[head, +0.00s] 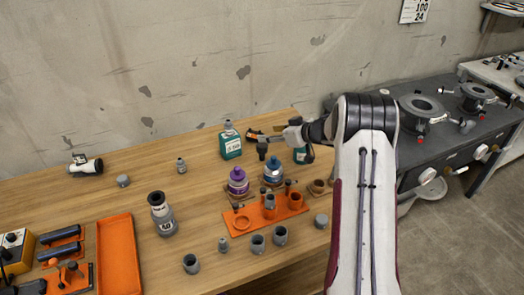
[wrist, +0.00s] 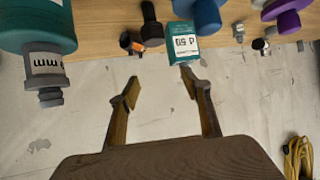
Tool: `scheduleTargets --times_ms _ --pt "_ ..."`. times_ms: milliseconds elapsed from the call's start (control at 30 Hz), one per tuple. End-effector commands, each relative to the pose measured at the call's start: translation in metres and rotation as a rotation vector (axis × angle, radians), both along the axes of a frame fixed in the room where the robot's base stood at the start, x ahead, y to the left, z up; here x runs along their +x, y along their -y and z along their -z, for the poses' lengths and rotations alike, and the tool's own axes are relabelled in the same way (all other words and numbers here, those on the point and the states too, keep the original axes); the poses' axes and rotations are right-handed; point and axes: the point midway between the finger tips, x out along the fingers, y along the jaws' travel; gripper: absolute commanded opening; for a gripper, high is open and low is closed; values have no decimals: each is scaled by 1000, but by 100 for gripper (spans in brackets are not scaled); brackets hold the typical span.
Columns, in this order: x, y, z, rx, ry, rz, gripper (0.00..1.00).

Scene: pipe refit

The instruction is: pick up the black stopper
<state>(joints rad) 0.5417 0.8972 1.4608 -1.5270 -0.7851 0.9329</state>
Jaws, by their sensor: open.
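The black stopper (head: 262,150) stands upright on the wooden table in the head view, just below my gripper's fingers. In the wrist view, which looks upside down, the black stopper (wrist: 152,26) shows at the top, beyond the fingertips and between them sideways. My gripper (head: 256,136) points left over the table. In the wrist view, my gripper (wrist: 160,74) has its two fingers spread apart with nothing between them. The fingers do not appear to touch the stopper.
An orange rack (head: 262,218) and several grey cups are nearer. The table's left-middle is fairly clear.

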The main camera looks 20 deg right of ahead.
Motion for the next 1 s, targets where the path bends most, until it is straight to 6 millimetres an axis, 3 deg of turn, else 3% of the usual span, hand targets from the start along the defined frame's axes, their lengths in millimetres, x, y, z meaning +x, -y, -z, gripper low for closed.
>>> scheduleTargets --times_ms 200,700,1000 --pt "0 0 18 1 0 0 48" --pt "0 0 24 0 -1 0 48" --pt "0 0 54 1 -3 0 48"
